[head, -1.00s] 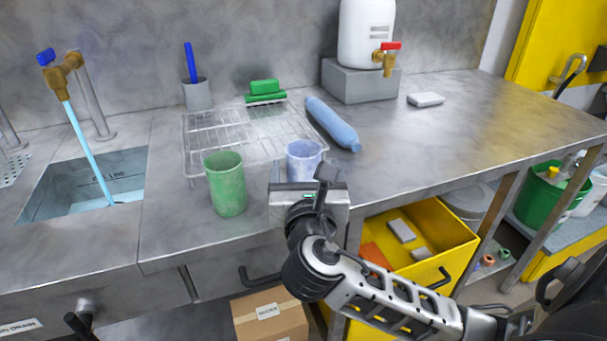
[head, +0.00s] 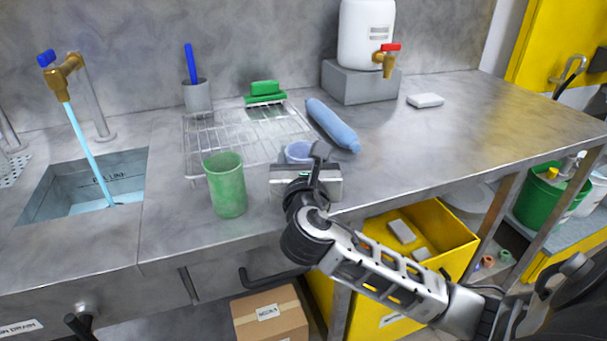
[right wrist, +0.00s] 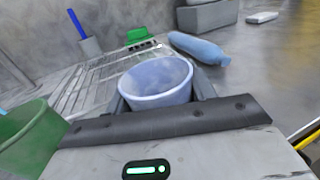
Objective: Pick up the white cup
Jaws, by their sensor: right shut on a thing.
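The white cup, pale bluish in this light, shows its rim (head: 297,151) just beyond my right gripper (head: 303,162) in the head view; the gripper hides its lower part. In the right wrist view the cup (right wrist: 157,82) sits upright between the two fingers of the right gripper (right wrist: 160,98), which is shut on it. I cannot tell whether the cup's base touches the counter. My left gripper is not in view.
A green cup (head: 226,186) stands close to the left. A wire rack (head: 215,140) lies behind, with a blue bottle (head: 333,126) lying to its right. The sink (head: 85,185) is far left. The counter (head: 450,140) is clear at right.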

